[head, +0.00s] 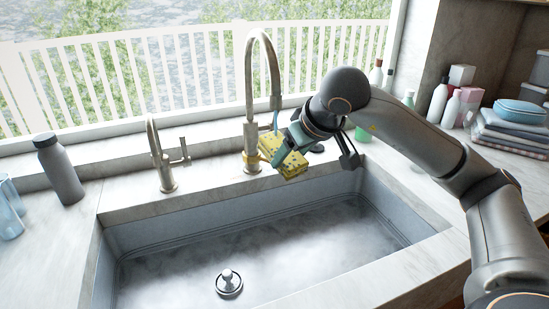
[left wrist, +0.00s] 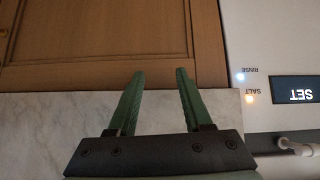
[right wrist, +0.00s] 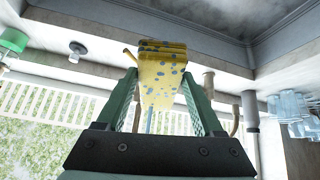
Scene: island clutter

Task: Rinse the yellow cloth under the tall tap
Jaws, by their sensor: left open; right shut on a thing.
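The yellow cloth (head: 284,157) is folded, with blue-grey spots. My right gripper (head: 290,140) is shut on it and holds it above the back edge of the sink, beside the tall tap (head: 252,130). In the right wrist view the cloth (right wrist: 161,75) sits between the fingers of the right gripper (right wrist: 162,100). The tall tap has a high curved neck. A shorter tap (head: 161,160) stands to its left. My left gripper (left wrist: 158,85) is open and empty in the left wrist view, in front of a wooden cabinet door. It is not in the head view.
The sink (head: 170,262) is wide, with a drain plug (head: 229,281) on its floor. A grey bottle (head: 58,170) and blue glasses (head: 9,205) stand left. Bottles (head: 438,100) and folded towels (head: 512,130) stand right. A white appliance panel (left wrist: 280,60) is near my left gripper.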

